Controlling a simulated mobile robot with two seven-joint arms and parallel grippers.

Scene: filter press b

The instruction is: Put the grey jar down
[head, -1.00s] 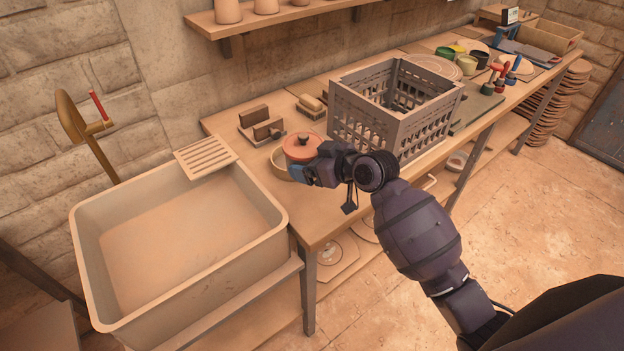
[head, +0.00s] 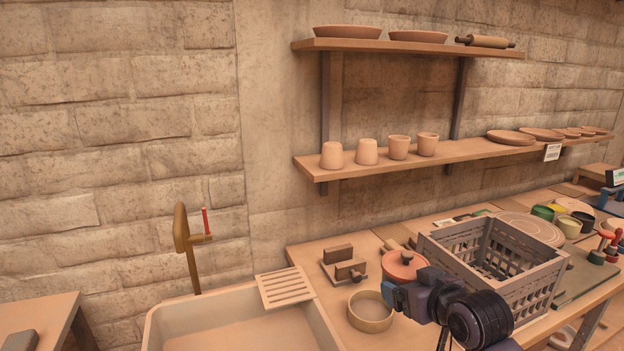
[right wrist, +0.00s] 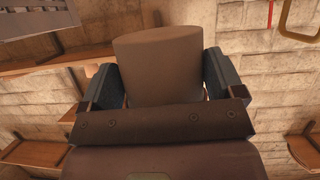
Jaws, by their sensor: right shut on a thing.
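In the right wrist view the grey jar (right wrist: 157,62) is a plain, dull grey-brown cylinder. It sits between the two dark fingers of my right gripper (right wrist: 160,85), which are shut on its sides. My left gripper is not in view.
A grey slatted crate (head: 530,290) stands close to the right of my gripper. Blocks on a small board (head: 343,262) lie behind the dish. A sink basin (head: 322,325) is at the left. A shelf (head: 420,157) with cups hangs above. Bare table (head: 312,253) shows at the left end.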

